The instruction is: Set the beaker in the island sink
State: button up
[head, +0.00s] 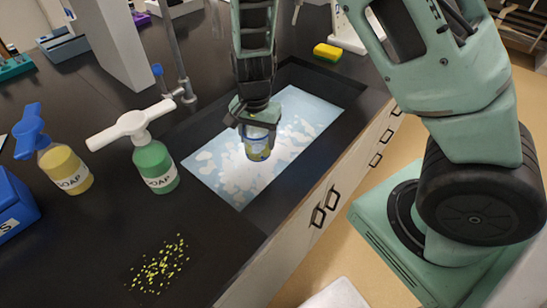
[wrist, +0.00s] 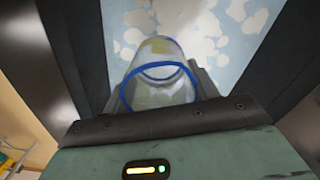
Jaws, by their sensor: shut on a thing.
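The beaker (head: 258,149) is a small clear vessel with a blue rim and a yellowish tint inside. My gripper (head: 253,118) is shut on it and holds it over the island sink (head: 215,172). In the wrist view the beaker (wrist: 160,75) sits between the fingers, with its blue rim towards the camera. The sink shows a pale blue surface with white foam-like patches, also behind the beaker in the wrist view (wrist: 215,30). I cannot tell whether the beaker's base touches that surface.
A green soap bottle (head: 155,165) and a yellow soap bottle (head: 66,170) stand left of the sink. A tap (head: 183,92) rises at its far left edge. A yellow sponge (head: 327,52) lies beyond the sink. Yellow-green specks (head: 160,264) are scattered on the near counter.

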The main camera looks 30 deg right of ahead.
jog(key=s+a+f+m+b, duration=0.1)
jog(key=f+m, duration=0.1)
jog(key=f, duration=0.2)
jog(key=a+f+m+b, duration=0.1)
jog(key=f+m+b, duration=0.1)
jog(key=f, duration=0.2)
jog(key=s+a+f+m+b, duration=0.1)
jog(key=a+f+m+b, duration=0.1)
jog(key=f, duration=0.2)
jog(key=shift+s+f, duration=0.3)
jog(key=shift+s, duration=0.05)
jog(key=shift+f, duration=0.1)
jog(key=shift+f, duration=0.15)
jog(key=o, duration=0.9)
jog(key=shift+o, duration=0.2)
